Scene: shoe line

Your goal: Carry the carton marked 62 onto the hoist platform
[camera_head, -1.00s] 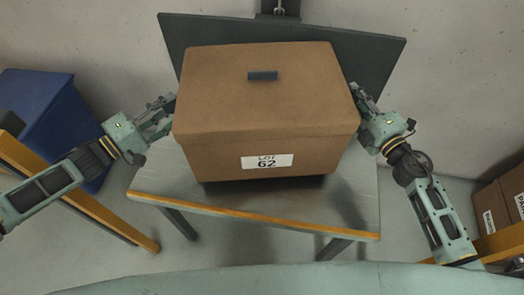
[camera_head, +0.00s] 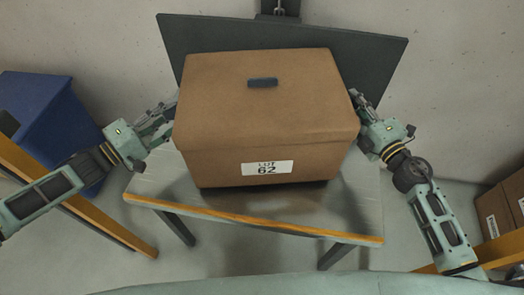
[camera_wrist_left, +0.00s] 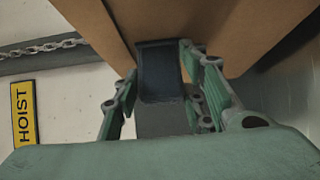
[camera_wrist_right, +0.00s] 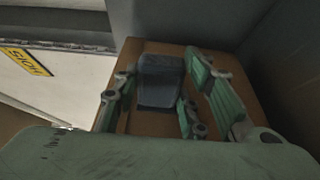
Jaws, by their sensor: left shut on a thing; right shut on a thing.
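The brown carton marked 62 (camera_head: 265,120) is upright in the middle of the head view, over the grey hoist platform (camera_head: 225,200) with its orange front edge. A dark shadow lies under the carton; I cannot tell whether its base touches the platform. My left gripper (camera_head: 172,108) is shut on the dark handle (camera_wrist_left: 160,75) at the carton's left side. My right gripper (camera_head: 358,98) is shut on the dark handle (camera_wrist_right: 160,80) at its right side. Another dark handle (camera_head: 263,82) shows on the carton's top.
A dark back panel (camera_head: 385,60) stands behind the carton. A blue bin (camera_head: 40,120) and an orange rail (camera_head: 90,215) are at the left. Other cartons (camera_head: 495,212) are at the lower right. A yellow HOIST sign (camera_wrist_left: 23,113) is on the wall.

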